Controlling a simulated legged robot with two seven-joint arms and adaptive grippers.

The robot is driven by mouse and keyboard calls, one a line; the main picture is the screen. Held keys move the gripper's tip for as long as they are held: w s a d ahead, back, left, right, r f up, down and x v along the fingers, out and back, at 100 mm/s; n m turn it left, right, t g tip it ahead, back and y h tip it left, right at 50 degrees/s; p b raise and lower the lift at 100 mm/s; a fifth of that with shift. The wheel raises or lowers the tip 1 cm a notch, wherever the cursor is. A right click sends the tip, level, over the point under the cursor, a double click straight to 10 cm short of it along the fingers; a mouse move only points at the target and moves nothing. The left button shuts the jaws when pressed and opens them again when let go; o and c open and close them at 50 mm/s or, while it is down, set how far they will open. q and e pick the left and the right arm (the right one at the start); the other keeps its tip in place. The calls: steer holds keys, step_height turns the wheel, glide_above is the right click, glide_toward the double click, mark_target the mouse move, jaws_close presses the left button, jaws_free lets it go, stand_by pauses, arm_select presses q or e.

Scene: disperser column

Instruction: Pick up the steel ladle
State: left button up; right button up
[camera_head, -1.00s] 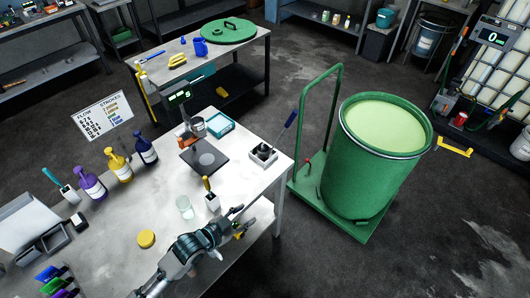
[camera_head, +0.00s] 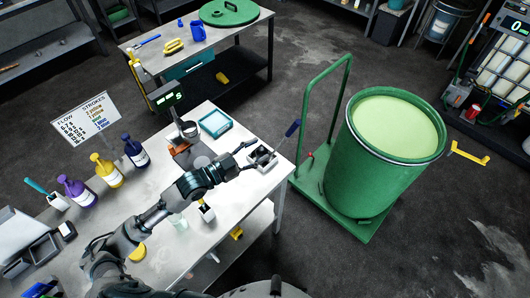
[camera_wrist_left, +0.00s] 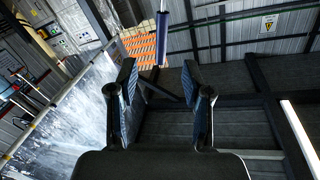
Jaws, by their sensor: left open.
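My right gripper is not in view.
A teal tray (camera_head: 215,123) and a scale display (camera_head: 168,97) are behind. Pump bottles (camera_head: 107,172) stand left. A green drum (camera_head: 375,180) on a trolley is right of the table.

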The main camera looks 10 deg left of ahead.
mark_target(288, 133)
arm_select(q)
steer(key=p+x, duration=0.1)
steer(key=x, duration=0.8)
steer(key=shift+w+d+p, duration=0.15)
steer(key=shift+w+p, duration=0.1)
steer(key=shift+p, duration=0.15)
steer(key=x, duration=0.1)
steer(key=p+x, duration=0.1)
steer(key=x, duration=0.1)
steer(key=shift+w+f, duration=0.2)
steer(key=shift+w, duration=0.15)
steer(key=shift+w+d, duration=0.15)
steer(key=shift+w, duration=0.1)
steer(key=shift+d+f, duration=0.1)
steer(key=shift+d, duration=0.1)
steer(key=shift+s, duration=0.1)
jaws_close()
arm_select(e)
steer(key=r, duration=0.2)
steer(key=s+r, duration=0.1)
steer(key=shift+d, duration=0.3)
